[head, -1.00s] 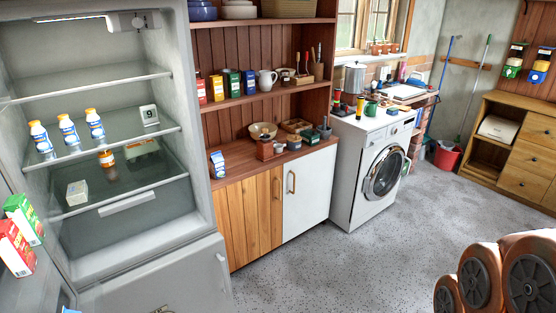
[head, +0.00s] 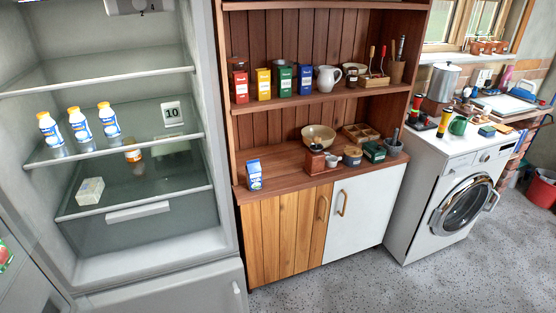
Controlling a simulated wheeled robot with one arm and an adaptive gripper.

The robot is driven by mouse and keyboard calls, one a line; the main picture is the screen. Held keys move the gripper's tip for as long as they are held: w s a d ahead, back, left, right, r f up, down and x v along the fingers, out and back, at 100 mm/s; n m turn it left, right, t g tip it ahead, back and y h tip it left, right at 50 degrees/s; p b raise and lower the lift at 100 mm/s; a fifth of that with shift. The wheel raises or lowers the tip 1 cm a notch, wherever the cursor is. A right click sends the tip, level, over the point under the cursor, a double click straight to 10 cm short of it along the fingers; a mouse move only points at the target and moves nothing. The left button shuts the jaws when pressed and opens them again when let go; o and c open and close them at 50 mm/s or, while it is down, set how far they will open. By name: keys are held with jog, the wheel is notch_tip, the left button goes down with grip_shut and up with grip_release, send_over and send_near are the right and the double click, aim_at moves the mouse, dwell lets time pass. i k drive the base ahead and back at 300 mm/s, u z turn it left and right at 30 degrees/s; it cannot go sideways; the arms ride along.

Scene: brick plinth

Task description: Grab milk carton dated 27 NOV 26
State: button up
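A small blue and white carton (head: 254,176), which looks like a milk carton, stands upright at the left end of the wooden cabinet's counter. Any date on it is too small to read. Three white and blue bottles with yellow caps, the middle one here (head: 79,124), stand on a glass shelf of the open fridge (head: 222,150). A small pale box (head: 90,191) lies on the shelf below, near an orange-lidded jar (head: 133,153). My gripper is not in view.
A white card reading 10 (head: 173,114) stands on the bottle shelf. The cabinet counter (head: 280,176) also holds a bowl (head: 318,137), a grinder and jars. A washing machine (head: 450,190) stands to the right. The speckled floor (head: 345,280) in front is clear.

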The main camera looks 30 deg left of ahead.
aim_at(254, 176)
jog(key=i, duration=2)
jog(key=u, duration=4.1)
